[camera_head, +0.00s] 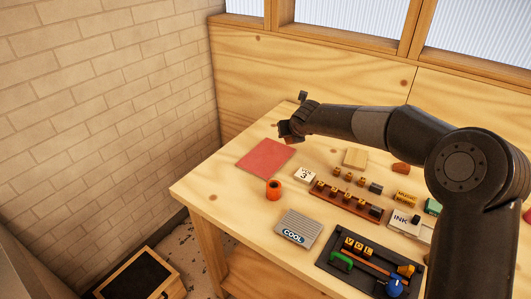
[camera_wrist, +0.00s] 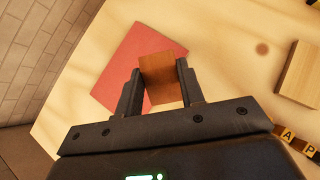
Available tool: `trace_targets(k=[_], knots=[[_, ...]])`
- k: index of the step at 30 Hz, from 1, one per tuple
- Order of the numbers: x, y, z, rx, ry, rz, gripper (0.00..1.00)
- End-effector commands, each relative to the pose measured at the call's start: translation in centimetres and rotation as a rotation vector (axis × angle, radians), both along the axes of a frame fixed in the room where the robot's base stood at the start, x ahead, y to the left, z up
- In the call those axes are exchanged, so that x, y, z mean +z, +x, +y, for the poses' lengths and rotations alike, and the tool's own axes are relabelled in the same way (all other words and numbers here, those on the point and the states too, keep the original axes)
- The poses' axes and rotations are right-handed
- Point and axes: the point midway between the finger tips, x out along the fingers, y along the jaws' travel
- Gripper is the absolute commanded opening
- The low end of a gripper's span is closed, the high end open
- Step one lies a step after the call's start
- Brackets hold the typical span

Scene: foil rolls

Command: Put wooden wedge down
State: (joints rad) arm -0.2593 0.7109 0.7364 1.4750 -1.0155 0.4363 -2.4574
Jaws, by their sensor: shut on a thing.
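My gripper (camera_wrist: 160,88) is shut on the wooden wedge (camera_wrist: 160,77), a brown block held between its two fingers in the wrist view. In the head view my gripper (camera_head: 290,131) hangs at the far left part of the table, near the back edge of a red mat (camera_head: 266,157). The wedge is small and dark there, at the gripper's end. In the wrist view the red mat (camera_wrist: 118,62) lies below and behind the wedge. I cannot tell the exact height of the wedge above the table.
The table (camera_head: 235,195) has bare wood around the mat. An orange cup (camera_head: 273,190), a white block marked 3 (camera_head: 305,175), a rack of letter blocks (camera_head: 347,198), a pale wooden block (camera_head: 355,158) and a dark tool tray (camera_head: 340,277) stand toward the front and right.

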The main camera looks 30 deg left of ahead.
Motion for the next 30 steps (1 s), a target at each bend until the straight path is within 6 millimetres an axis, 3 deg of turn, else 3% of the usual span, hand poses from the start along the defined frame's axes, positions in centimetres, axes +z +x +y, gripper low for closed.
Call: trace_targets(k=[9, 13, 17, 25, 30], knots=[[-4.1, -1.9, 6.6, 0.002, -0.001, 0.002, 0.10], [-5.2, -2.2, 8.2, 0.000, -0.001, 0.001, 0.10], [-5.7, -2.4, 8.9, -0.001, -0.001, 0.001, 0.10], [-9.3, -2.4, 9.0, 0.001, -0.002, 0.001, 0.10], [-9.6, -2.4, 8.9, -0.002, 0.001, 0.000, 0.10]])
